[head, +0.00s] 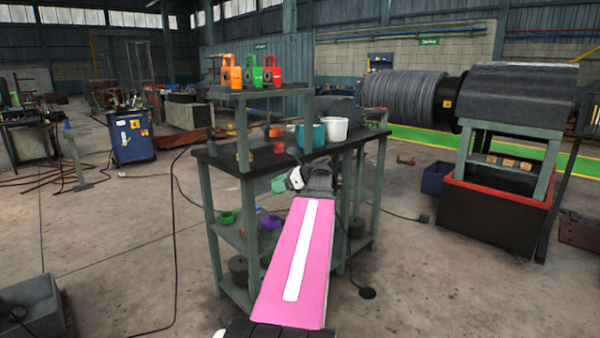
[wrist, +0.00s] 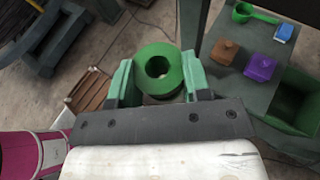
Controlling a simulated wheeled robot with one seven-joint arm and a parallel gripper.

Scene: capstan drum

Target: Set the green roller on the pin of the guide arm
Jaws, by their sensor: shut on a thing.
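The green roller (wrist: 141,68) is a thick ring with a round hole through its middle. In the wrist view it sits between the two pale green fingers of my gripper (wrist: 158,76), which is shut on it. The hole faces the wrist camera, and bare floor lies behind the roller. In the head view my gripper (head: 284,183) is at the near front edge of the dark workbench (head: 228,161), with a small green shape at its end; I cannot tell there whether it is roller or finger. I cannot make out the guide arm or its pin.
An upper shelf (head: 262,93) carries orange (head: 231,72), green (head: 252,72) and red (head: 272,70) pieces. A teal pot (head: 311,137) and a white pot (head: 335,129) stand on the bench. A lower shelf (wrist: 232,83) holds a purple block (wrist: 260,67) and other small items. A large wound drum (head: 405,92) is at right.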

